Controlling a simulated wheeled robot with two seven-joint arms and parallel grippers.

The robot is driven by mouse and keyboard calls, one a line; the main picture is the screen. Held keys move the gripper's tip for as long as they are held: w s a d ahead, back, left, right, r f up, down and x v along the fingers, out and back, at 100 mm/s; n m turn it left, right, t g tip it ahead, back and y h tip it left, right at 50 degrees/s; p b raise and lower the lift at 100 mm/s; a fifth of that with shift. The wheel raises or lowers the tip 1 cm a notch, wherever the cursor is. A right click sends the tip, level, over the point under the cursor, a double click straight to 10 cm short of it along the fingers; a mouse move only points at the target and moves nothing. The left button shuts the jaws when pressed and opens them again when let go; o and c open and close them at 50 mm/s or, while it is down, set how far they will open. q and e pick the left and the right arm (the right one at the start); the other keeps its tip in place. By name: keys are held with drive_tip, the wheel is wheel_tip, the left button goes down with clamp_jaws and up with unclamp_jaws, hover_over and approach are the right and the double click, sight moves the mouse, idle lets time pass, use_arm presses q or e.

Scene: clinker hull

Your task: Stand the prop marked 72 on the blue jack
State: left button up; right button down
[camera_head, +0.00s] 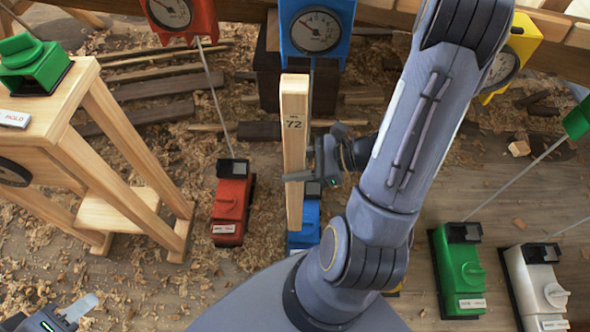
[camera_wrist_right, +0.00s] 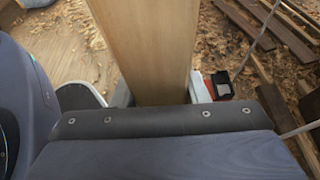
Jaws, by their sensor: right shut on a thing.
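The prop marked 72 (camera_head: 294,150) is a long pale wooden bar, close to upright in the head view. My right gripper (camera_head: 297,176) is shut on it below the number. The prop also fills the middle of the right wrist view (camera_wrist_right: 155,45). The blue jack (camera_head: 309,212) is on the floor behind the prop's lower part, which hides some of it. I cannot tell whether the prop's lower end is above or in front of it. My left gripper (camera_head: 62,318) is at the bottom left corner, partly cut off; its opening is unclear.
A red jack (camera_head: 232,205) stands left of the blue one; green (camera_head: 460,270) and white (camera_head: 535,285) jacks stand right. A wooden stand (camera_head: 115,170) holds a green jack (camera_head: 35,65). Blue (camera_head: 316,28), red (camera_head: 180,18) and yellow (camera_head: 511,58) dial boxes line the back.

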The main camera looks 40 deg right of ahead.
drive_tip(key=w+d+f+b, duration=0.4)
drive_tip(key=w+d+f, duration=0.2)
drive_tip(key=w+d, duration=0.5)
drive_tip(key=shift+w+d+f, duration=0.2)
drive_tip(key=shift+w, duration=1.1)
idle(1.3)
drive_tip(key=shift+f+b, duration=0.3)
drive_tip(key=shift+f, duration=0.1)
idle(0.7)
drive_tip(key=shift+w+d, duration=0.1)
drive_tip(key=shift+w, duration=0.05)
idle(0.6)
drive_tip(key=c, duration=0.7)
unclamp_jaws()
drive_tip(key=shift+c, duration=0.2)
drive_tip(key=shift+f, duration=0.1)
